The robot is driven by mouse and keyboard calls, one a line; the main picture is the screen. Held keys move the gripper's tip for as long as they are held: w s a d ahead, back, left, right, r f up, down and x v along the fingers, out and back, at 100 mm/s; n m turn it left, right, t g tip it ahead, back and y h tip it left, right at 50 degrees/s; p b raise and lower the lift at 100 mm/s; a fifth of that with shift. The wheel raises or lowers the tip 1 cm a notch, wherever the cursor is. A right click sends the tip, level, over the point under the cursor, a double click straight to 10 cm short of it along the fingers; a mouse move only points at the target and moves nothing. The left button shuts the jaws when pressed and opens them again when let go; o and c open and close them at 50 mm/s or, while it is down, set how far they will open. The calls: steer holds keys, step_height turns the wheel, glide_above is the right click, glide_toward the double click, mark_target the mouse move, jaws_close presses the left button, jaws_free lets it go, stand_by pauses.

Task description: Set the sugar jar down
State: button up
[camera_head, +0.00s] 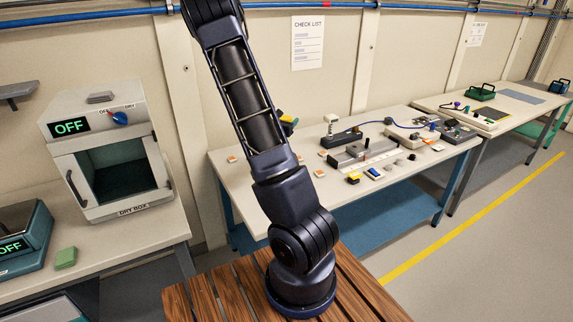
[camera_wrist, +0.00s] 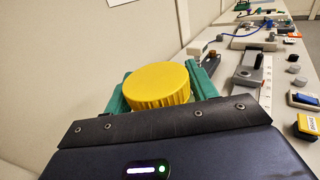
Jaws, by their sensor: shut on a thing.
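The sugar jar (camera_wrist: 158,84) shows in the wrist view as a round yellow ribbed lid; its body below is hidden. My gripper (camera_wrist: 164,90) is shut on it, with a green finger on each side of the lid. In the head view my arm hides most of the gripper; a small patch of yellow and dark parts shows just right of the arm, above the back of the middle table (camera_head: 238,192). I cannot tell how high the jar is above the table.
The middle table holds a rail device (camera_head: 362,153), a stamp-like device (camera_head: 341,132), small blocks and a blue cable. Its front left part looks bare. A dry box (camera_head: 104,150) and a green block (camera_head: 65,258) stand on the left bench. Another table (camera_head: 497,105) stands at far right.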

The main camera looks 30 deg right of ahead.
step_height(320, 180, down, 18)
steer(key=shift+f, duration=0.2)
stand_by(0.9)
steer(key=shift+f, duration=0.1)
steer(key=o, duration=1.2)
